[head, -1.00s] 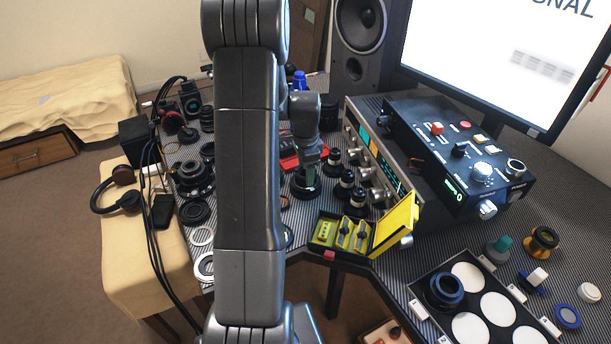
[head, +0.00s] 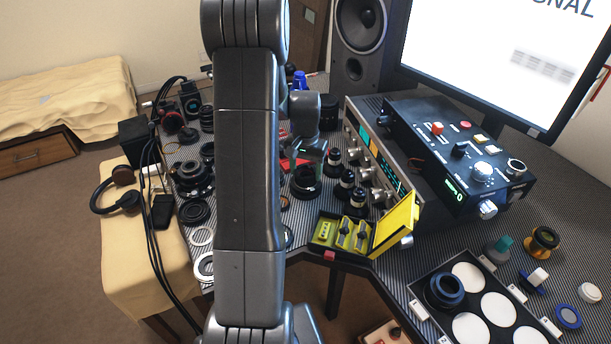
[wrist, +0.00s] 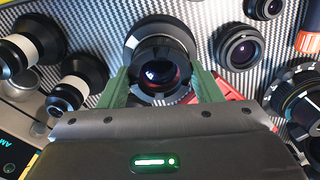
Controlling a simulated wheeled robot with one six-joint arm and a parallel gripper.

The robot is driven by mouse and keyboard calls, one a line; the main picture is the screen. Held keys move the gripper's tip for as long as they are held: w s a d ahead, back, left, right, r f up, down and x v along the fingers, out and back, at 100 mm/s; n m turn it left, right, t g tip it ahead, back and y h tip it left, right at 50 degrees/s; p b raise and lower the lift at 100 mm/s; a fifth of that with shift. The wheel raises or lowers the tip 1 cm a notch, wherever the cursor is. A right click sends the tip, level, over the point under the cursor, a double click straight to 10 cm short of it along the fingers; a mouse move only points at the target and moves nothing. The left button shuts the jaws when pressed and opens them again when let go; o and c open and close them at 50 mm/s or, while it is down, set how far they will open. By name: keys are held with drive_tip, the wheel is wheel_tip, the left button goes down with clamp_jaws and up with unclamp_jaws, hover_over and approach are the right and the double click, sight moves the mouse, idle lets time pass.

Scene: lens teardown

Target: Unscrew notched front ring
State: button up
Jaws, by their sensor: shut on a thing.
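The lens (wrist: 160,22) stands on the striped bench mat below my gripper, with its wide dark rim and glass facing the wrist camera. The dark front ring (wrist: 137,58) is around the reddish glass, between my green fingers. My gripper (wrist: 160,76) is shut on this ring, one finger on each side. The ring's near edge is partly hidden by the gripper body, and I cannot make out its notches clearly. In the head view the lens (head: 305,188) sits below my gripper (head: 308,168), and the ring there is too small to tell.
Black-and-white eyepieces (head: 346,179) stand close to the right of the lens. The open yellow case (head: 393,230) lies nearer, and the control box (head: 455,150) is on the right. A red object (wrist: 228,94) lies beside the lens. Several lens parts crowd the left.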

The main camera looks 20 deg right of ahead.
drive_tip(key=shift+r+p, duration=0.6)
drive_tip(key=shift+r, duration=0.25)
drive_tip(key=shift+r, duration=0.2)
drive_tip(key=shift+r+p, duration=1.4)
drive_tip(key=shift+r, duration=0.55)
